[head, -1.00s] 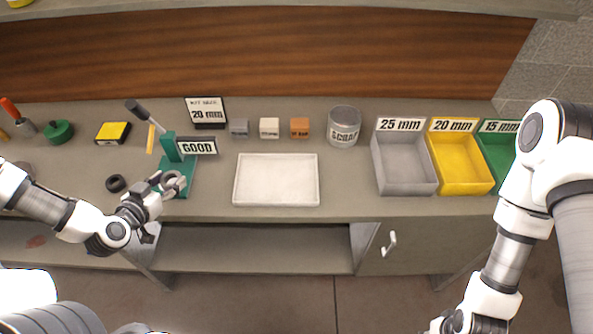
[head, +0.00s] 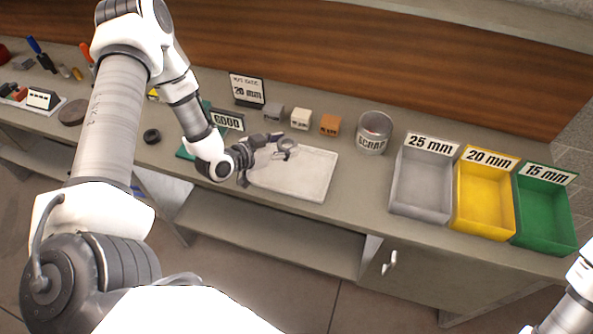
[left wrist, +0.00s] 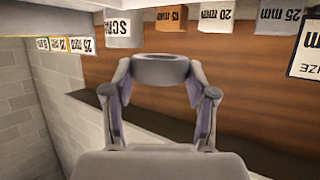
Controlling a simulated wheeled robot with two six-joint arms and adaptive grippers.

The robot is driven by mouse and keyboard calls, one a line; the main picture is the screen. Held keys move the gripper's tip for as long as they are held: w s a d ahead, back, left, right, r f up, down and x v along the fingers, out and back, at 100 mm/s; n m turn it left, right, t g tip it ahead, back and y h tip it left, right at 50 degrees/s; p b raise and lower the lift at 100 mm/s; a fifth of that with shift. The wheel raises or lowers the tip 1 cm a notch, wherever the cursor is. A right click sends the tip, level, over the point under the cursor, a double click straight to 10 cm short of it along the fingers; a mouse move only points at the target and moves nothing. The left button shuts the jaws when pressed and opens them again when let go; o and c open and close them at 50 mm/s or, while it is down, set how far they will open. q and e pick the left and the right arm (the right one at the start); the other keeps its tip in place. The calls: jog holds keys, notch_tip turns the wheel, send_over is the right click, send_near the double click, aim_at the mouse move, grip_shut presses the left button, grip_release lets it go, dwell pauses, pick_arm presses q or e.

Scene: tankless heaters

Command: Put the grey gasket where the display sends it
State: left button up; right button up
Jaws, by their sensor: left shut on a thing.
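My left gripper (head: 275,146) is shut on the grey gasket (head: 287,144), a thick ring, and holds it above the white tray (head: 312,192). In the left wrist view the gasket (left wrist: 160,69) sits between both fingertips. The small display (head: 247,90) at the back reads 20 mm. A sign on the green press reads GOOD (head: 228,121). Three bins stand at the right: grey 25 mm (head: 407,210), yellow 20 mm (head: 464,222) and green 15 mm (head: 530,236); what shows of their insides is empty. My right gripper is out of view.
A scrap can (head: 374,133) stands between the tray and the bins. Small grey (head: 274,111), white (head: 301,119) and orange (head: 330,125) blocks stand behind the tray. A black ring (head: 152,136) lies left of the press. The counter between tray and bins is clear.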

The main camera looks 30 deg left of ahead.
pick_arm(q)
jog(key=shift+d+f, duration=0.15)
jog(key=shift+f, duration=0.65)
jog(key=shift+f+b, duration=0.1)
jog(key=shift+b, duration=0.2)
jog(key=shift+s+a, duration=0.2)
jog(key=shift+a, duration=0.25)
jog(key=o, duration=1)
jog(key=shift+c, duration=0.2)
jog(key=o, duration=0.4)
jog(key=shift+d, duration=0.25)
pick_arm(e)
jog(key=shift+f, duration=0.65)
